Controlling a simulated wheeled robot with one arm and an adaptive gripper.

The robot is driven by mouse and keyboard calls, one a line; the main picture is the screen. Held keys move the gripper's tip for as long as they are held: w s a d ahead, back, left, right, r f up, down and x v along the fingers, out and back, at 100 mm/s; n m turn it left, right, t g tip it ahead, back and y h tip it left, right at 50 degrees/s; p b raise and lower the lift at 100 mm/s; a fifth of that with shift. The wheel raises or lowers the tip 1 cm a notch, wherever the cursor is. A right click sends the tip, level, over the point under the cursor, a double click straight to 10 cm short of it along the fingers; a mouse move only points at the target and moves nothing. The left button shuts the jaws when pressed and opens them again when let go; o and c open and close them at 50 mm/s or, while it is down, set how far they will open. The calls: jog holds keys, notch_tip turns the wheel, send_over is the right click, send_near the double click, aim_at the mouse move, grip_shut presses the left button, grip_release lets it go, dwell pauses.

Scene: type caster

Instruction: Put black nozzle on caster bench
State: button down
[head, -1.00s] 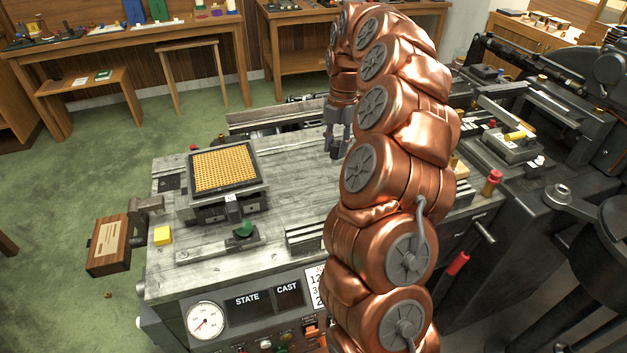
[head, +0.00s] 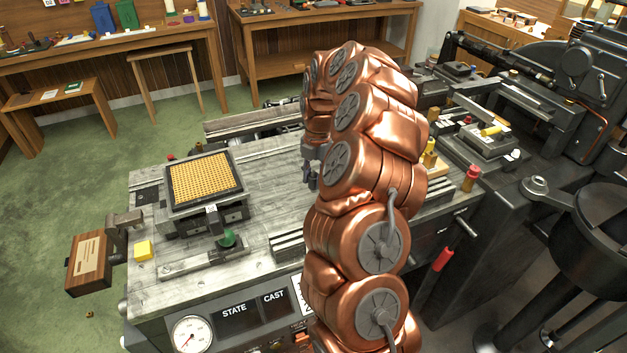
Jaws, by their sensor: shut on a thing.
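The caster bench (head: 262,205) is a worn grey top with a control panel on its front, left of and behind my copper arm. My gripper (head: 312,178) is over the right part of the bench top, partly hidden by my arm. It is shut on a small dark piece, seemingly the black nozzle (head: 313,183), which hangs low at the fingertips. I cannot tell whether the piece touches the bench top.
A red-topped post (head: 471,178) stands right of my arm. Bare bench top lies between the grid and my gripper.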

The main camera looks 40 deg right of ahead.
jog(key=shift+f, duration=1.15)
jog(key=shift+f, duration=0.1)
jog(key=c, duration=0.8)
grip_release()
jog(key=r+b, duration=0.1)
jog(key=r, duration=0.2)
jog(key=d+r, duration=0.1)
jog(key=r, duration=0.3)
jog(key=r+b, duration=0.1)
jog(key=r, duration=0.3)
jog(key=shift+w+d+b, duration=0.15)
jog(key=shift+w+b, duration=0.15)
jog(key=shift+b, duration=0.05)
jog(key=shift+r, duration=0.6)
